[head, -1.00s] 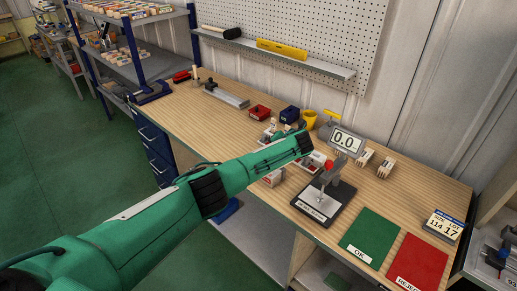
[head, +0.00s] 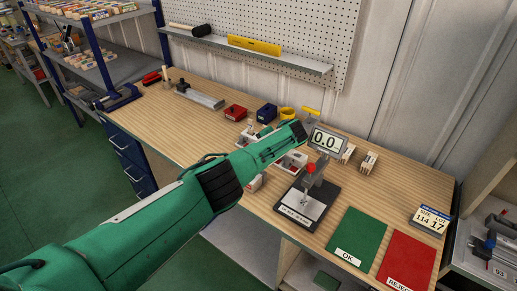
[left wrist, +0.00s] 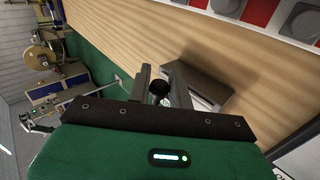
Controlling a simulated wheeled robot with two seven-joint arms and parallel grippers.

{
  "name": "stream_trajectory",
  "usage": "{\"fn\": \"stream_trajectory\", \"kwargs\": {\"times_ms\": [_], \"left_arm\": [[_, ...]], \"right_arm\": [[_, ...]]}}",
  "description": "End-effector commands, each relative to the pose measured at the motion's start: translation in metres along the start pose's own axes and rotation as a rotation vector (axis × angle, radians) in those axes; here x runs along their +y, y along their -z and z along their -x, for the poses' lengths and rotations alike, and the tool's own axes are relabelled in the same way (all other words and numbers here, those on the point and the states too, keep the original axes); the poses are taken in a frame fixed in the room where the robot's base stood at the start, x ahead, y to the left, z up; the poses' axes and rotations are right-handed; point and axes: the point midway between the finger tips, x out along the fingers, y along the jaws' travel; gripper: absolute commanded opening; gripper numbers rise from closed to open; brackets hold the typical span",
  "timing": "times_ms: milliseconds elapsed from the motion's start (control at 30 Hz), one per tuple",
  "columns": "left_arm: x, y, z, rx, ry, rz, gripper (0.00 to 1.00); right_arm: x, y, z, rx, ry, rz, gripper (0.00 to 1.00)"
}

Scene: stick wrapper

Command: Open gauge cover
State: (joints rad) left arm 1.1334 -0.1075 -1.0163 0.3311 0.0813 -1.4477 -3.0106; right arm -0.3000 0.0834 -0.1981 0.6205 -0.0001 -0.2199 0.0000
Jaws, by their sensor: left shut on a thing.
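The gauge stands on the bench with a grey display (head: 327,141) reading 0.0, a red part (head: 310,168) below it and a dark base (head: 318,213) with a light plate. My left arm reaches across the bench from the left, its end beside the display's left edge. Its jaws are hidden in the head view. In the left wrist view my left gripper (left wrist: 160,84) is shut on a small black knob (left wrist: 159,88) between its fingers. A dark panel (left wrist: 205,76) lies just right of the fingers. I cannot tell which part is the cover. My right gripper is out of view.
A tray (left wrist: 268,14) with red and white squares and grey discs is at the wrist view's top. Green OK (head: 357,236) and red REJECT (head: 407,261) mats lie right of the gauge. Pale blocks (head: 369,162) stand behind. Red (head: 235,112) and blue (head: 267,113) bins sit farther left.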

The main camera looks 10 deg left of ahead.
Motion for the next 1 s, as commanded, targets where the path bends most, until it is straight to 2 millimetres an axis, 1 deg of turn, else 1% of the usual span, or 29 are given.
{"fn": "stream_trajectory", "kwargs": {"times_ms": [233, 267, 333, 600, 733, 867, 933, 1000], "left_arm": [[-0.001, 0.0, -0.001, 0.0, 0.0, 0.0, 0.0], [-0.001, 0.0, -0.001, 0.0, 0.0, 0.0, 0.27], [0.0, 0.0, -0.001, -0.001, 0.0, 0.0, 0.4], [0.0, 0.0, 0.0, -0.001, 0.0, 0.0, 0.41], [0.0, -0.001, 0.005, -0.003, 0.0, 0.0, 0.41], [0.001, -0.001, 0.019, -0.004, 0.001, 0.0, 0.41], [0.001, -0.001, 0.031, -0.005, 0.001, 0.0, 0.41], [0.0, -0.001, 0.043, -0.005, 0.0, 0.0, 0.41]], "right_arm": [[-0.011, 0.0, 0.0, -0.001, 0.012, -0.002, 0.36], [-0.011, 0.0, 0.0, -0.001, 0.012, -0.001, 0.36], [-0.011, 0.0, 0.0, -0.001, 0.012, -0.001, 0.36], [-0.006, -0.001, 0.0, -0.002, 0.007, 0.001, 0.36], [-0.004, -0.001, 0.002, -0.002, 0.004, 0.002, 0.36], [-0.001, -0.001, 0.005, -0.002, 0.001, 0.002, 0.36], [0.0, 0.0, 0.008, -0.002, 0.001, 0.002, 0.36], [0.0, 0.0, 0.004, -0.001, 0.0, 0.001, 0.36]]}}
